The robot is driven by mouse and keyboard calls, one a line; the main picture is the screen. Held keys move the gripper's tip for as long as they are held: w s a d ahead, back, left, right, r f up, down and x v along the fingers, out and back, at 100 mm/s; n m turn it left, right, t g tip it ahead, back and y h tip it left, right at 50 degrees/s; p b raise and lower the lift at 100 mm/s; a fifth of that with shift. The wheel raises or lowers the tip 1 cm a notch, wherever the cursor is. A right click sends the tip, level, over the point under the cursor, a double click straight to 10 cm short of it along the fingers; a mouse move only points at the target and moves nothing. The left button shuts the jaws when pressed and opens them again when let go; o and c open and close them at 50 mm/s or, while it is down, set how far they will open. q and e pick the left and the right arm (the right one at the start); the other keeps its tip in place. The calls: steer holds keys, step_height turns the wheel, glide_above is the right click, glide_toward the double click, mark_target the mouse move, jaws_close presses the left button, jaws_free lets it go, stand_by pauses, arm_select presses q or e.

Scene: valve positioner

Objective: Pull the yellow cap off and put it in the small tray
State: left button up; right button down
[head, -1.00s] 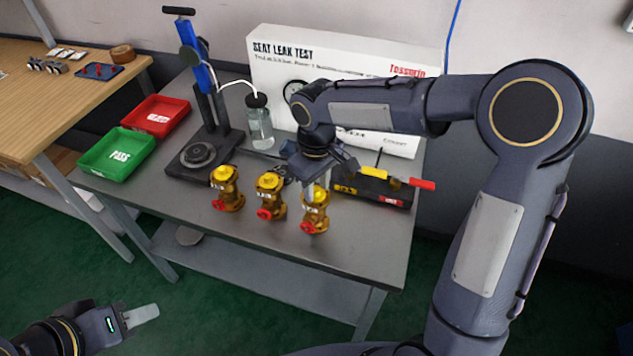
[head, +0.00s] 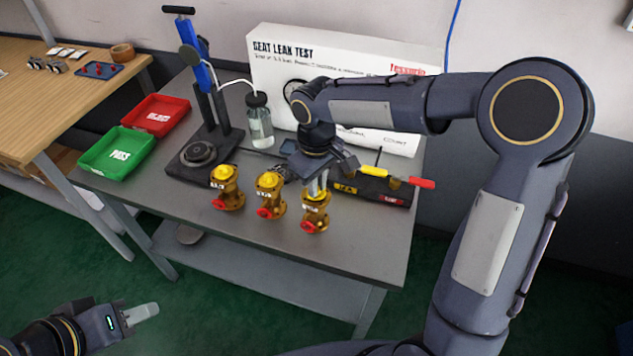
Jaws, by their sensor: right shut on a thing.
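Three brass valves with yellow caps and red side ports stand in a row on the grey bench: the left valve (head: 227,188), the middle valve (head: 270,195) and the right valve (head: 315,214). My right gripper (head: 318,188) points down at the right valve, its fingers shut on that valve's yellow cap (head: 316,196), which is partly hidden by them. The cap still appears to be at the valve's top. My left gripper (head: 142,314) is low at the left, away from the bench; its finger gap cannot be made out.
A green PASS tray (head: 91,166) and a red tray (head: 174,105) lie at the bench's left. A black tray (head: 347,194) with yellow and red labels and a red-handled tool (head: 419,183) is right of the valves. A pump stand (head: 222,135) and bottle (head: 260,122) stand behind.

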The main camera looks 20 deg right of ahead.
steer(key=shift+r+p, duration=0.7)
steer(key=shift+r, duration=0.2)
stand_by(0.6)
steer(key=shift+r+p, duration=1.7)
steer(key=shift+r, duration=0.3)
